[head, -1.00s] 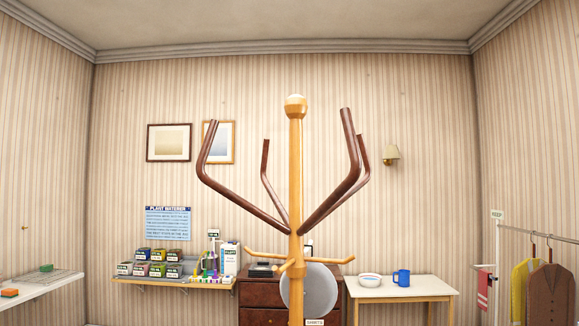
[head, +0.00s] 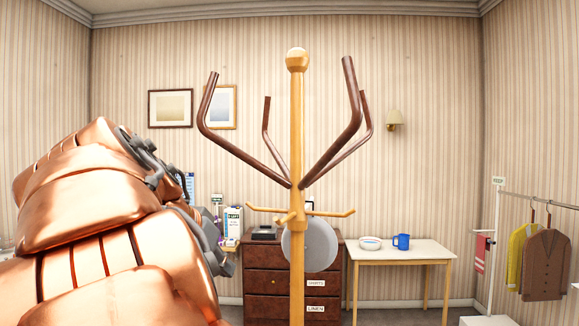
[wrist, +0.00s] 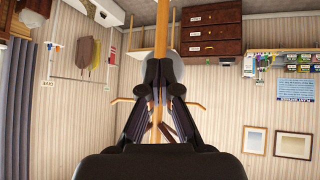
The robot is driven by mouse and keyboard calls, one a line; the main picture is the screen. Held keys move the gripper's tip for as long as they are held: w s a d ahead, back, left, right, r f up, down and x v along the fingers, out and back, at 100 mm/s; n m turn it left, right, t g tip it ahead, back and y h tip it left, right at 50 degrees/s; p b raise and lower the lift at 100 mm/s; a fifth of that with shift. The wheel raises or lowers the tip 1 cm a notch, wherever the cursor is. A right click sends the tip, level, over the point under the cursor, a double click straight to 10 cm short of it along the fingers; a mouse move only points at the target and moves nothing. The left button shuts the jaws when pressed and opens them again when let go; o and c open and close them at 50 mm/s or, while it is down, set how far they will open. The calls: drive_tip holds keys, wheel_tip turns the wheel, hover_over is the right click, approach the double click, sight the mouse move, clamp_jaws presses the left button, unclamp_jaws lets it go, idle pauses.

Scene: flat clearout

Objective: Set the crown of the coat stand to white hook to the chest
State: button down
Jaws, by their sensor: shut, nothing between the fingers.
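The wooden coat stand (head: 297,120) rises in the middle of the head view, with a round knob on top. Its crown has several long brown arms (head: 352,110) bent upward, and short light-wood pegs (head: 335,213) sit lower on the pole. I cannot make out a white hook. The brown chest of drawers (head: 265,281) stands behind the pole. My gripper (head: 226,258) is left of the pole. In the wrist view, which is upside down, my gripper (wrist: 161,75) is shut and empty, with the pole (wrist: 161,30) and pegs beyond its fingers.
A grey round thing (head: 312,248) hangs by the pole, before the chest. A pale table (head: 400,252) with a bowl (head: 370,243) and blue mug (head: 401,241) stands right of the chest. A clothes rail (head: 540,199) with garments is at far right. Floor shows between table and rail.

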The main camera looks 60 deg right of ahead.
sight(355, 115)
drive_tip(key=s+d+r+m+g+h+b, duration=0.1)
drive_tip(key=s+d+r+m+h, duration=0.1)
drive_tip(key=r+m, duration=0.45)
drive_tip(key=s+d+r+m+g+h, duration=0.1)
drive_tip(key=s+d+r+m+h, duration=0.15)
drive_tip(key=r, duration=0.65)
drive_tip(key=s+a+r+m+g+h+b, duration=0.1)
drive_tip(key=s+a+r+m+g, duration=0.2)
drive_tip(key=r+m, duration=0.4)
drive_tip(key=s+a+r+m+g+h+b, duration=0.15)
drive_tip(key=s+r+m, duration=0.3)
drive_tip(key=m, duration=0.45)
drive_tip(key=shift+g, duration=0.45)
drive_tip(key=b+x, duration=0.1)
drive_tip(key=x, duration=1.3)
drive_tip(key=shift+d+r, duration=0.1)
drive_tip(key=shift+r, duration=0.05)
drive_tip(key=shift+b, duration=0.3)
